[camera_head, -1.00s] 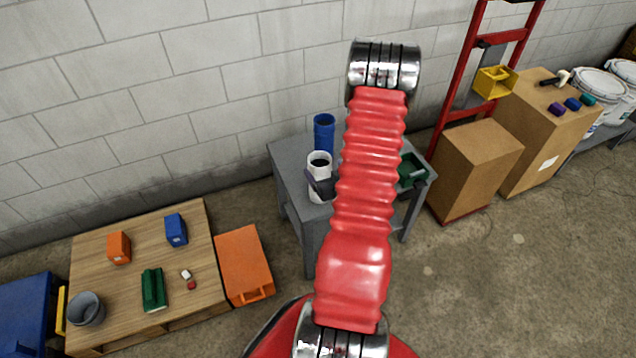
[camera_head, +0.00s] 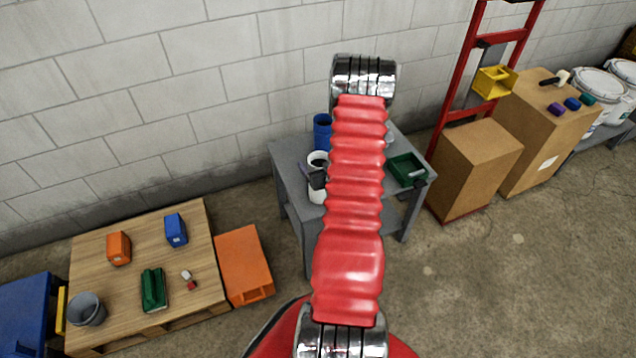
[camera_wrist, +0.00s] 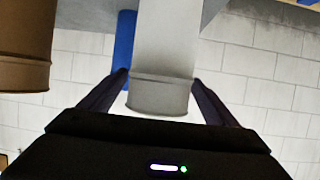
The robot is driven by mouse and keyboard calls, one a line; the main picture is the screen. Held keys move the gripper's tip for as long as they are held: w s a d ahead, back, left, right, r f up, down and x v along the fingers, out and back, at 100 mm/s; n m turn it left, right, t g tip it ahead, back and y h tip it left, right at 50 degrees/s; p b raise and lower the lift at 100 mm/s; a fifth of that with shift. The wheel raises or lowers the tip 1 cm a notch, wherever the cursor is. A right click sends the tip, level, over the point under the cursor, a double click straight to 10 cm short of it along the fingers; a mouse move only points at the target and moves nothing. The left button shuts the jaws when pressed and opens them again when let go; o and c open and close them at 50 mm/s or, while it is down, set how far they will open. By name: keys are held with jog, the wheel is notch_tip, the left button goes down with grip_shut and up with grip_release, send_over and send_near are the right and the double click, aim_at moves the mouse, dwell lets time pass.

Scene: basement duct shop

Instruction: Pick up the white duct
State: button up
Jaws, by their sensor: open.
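The white duct (camera_head: 317,196) stands upright on the grey table in the head view, partly hidden by my arm and gripper. In the wrist view the white duct (camera_wrist: 166,55) lies between the two dark fingers of my gripper (camera_wrist: 160,78), with a visible gap on each side near its rim. My gripper is open around it. In the head view only a dark part of my gripper (camera_head: 316,178) shows in front of the duct; the rest is behind my red arm.
A blue duct (camera_head: 322,132) stands right behind the white one, also in the wrist view (camera_wrist: 124,40). A brown cylinder (camera_wrist: 24,40) is close at left in the wrist view. A green tray (camera_head: 407,170) sits at the grey table's (camera_head: 291,172) right. The wall (camera_head: 250,90) is behind.

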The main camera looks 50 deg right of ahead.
jog(key=shift+x, duration=1.4)
jog(key=shift+c, duration=0.2)
jog(key=c, duration=1.7)
